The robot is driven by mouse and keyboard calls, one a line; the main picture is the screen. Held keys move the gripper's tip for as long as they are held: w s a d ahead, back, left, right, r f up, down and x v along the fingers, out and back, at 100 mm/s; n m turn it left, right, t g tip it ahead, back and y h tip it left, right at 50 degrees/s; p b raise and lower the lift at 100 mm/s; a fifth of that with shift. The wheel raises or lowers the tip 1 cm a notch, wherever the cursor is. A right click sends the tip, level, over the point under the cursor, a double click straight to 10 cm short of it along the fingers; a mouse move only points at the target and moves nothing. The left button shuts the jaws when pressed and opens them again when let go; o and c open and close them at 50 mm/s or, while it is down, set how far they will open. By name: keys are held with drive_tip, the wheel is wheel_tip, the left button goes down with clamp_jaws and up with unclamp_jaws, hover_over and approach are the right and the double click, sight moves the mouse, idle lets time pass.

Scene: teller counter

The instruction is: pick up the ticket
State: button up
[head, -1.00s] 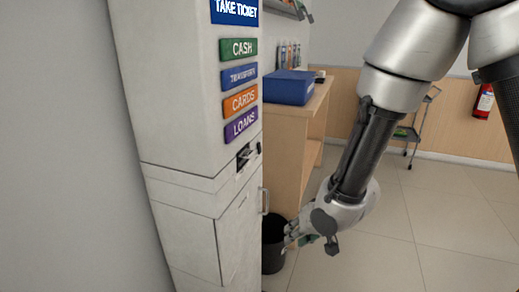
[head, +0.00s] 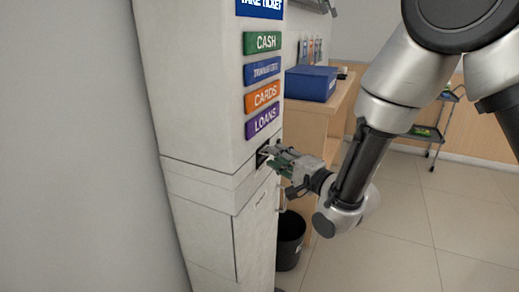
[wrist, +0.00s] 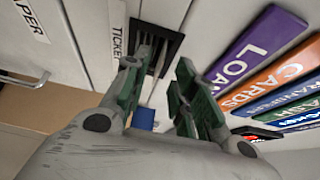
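The ticket machine (head: 205,100) is a tall white cabinet in the head view, with a dark slot (head: 262,156) below its coloured buttons. My gripper (head: 271,155) is at the slot. In the wrist view the slot (wrist: 166,40) has a black frame and a "TICKET" label beside it. My gripper (wrist: 158,72) is open there, with one green-padded finger on each side of the slot's lower part. A thin pale strip (wrist: 152,88), seemingly the ticket, shows between the fingers. A small blue patch (wrist: 143,118) shows below it; I cannot tell whether it belongs to the ticket.
A wooden desk with a blue box (head: 311,83) stands behind the machine. A black bin (head: 290,240) is on the floor beside it. A "PAPER" label (wrist: 30,18) and a door handle (wrist: 25,80) are near the slot.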

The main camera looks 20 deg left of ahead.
drive_tip(key=shift+x, duration=1)
clamp_jaws()
